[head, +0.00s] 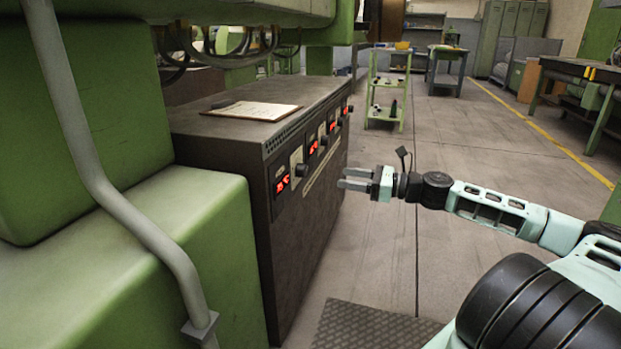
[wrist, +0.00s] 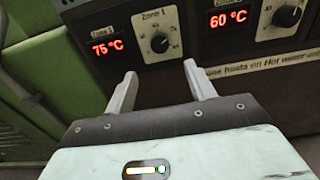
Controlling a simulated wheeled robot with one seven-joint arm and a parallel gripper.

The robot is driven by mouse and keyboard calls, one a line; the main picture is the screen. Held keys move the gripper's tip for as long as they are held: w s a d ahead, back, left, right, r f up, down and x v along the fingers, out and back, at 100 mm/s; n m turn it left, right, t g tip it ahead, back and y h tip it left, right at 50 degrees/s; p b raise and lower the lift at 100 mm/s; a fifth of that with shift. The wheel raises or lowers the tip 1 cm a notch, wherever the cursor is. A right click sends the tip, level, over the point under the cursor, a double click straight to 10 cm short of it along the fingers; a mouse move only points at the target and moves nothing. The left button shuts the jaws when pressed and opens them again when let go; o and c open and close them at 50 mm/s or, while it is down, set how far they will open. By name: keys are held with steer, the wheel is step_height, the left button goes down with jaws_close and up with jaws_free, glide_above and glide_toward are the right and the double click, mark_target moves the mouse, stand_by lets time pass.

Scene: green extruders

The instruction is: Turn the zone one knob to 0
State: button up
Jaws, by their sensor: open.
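The zone one knob (wrist: 160,43) is a small black dial on a pale plate labelled "Zone 1" in the wrist view. Its red display (wrist: 108,47) reads 75 °C. In the head view the zone one knob (head: 301,170) is on the front of the dark control cabinet (head: 238,150), right of the nearest red display. My gripper (wrist: 161,75) is open and empty, its two fingers pointing at the panel below the zone one knob. In the head view my gripper (head: 342,179) is apart from the cabinet front.
A neighbouring knob (wrist: 286,16) and a 60 °C display (wrist: 228,18) are to the right. Papers (head: 252,110) lie on the cabinet top. A large green machine (head: 180,240) stands at the left. A green trolley (head: 384,105) stands farther back. Open floor lies right of the cabinet.

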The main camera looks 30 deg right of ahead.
mark_target(306, 172)
steer(key=b+x, duration=0.2)
steer(key=x, duration=0.7)
steer(key=shift+w+a+f, duration=0.1)
steer(key=shift+w+a, duration=0.15)
steer(key=shift+w+a+b, duration=0.3)
steer(key=shift+w+a, duration=0.1)
steer(key=shift+w, duration=0.15)
steer(key=c, duration=1)
